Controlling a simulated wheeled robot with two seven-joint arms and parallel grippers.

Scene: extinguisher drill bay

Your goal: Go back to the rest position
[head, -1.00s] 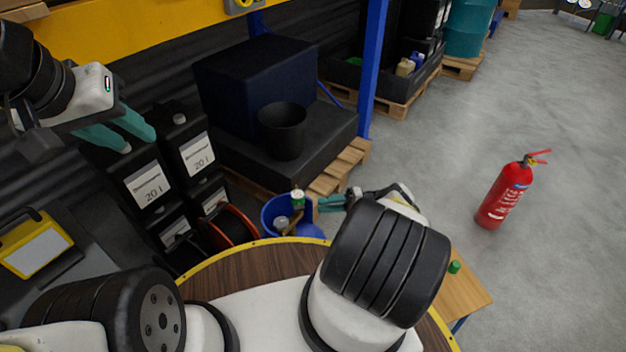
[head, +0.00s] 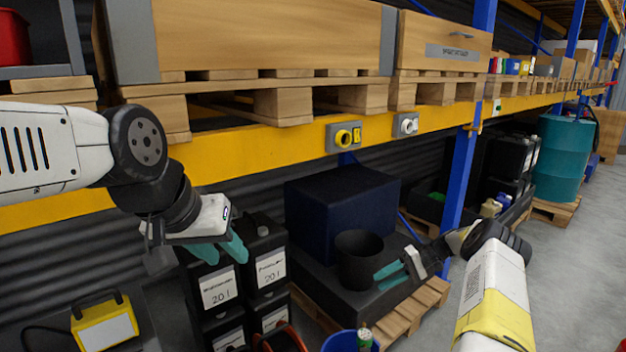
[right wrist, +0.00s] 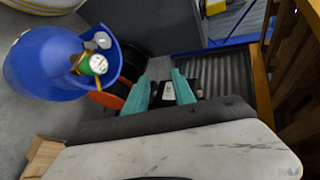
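My left gripper (head: 220,250) is in front of the black canisters in the head view. Its two teal fingers are apart, with nothing between them. My right gripper (head: 392,276) is at the right of the black bucket in the head view. In the right wrist view its teal fingers (right wrist: 161,94) stand apart, and only background shows between them. The task names no object. Both arms are raised, with the forearms in from the left and right sides.
Black labelled canisters (head: 216,288) stand below my left gripper. A black bucket (head: 359,259) stands by a dark blue box (head: 338,205). A yellow shelf beam (head: 290,142) crosses behind.

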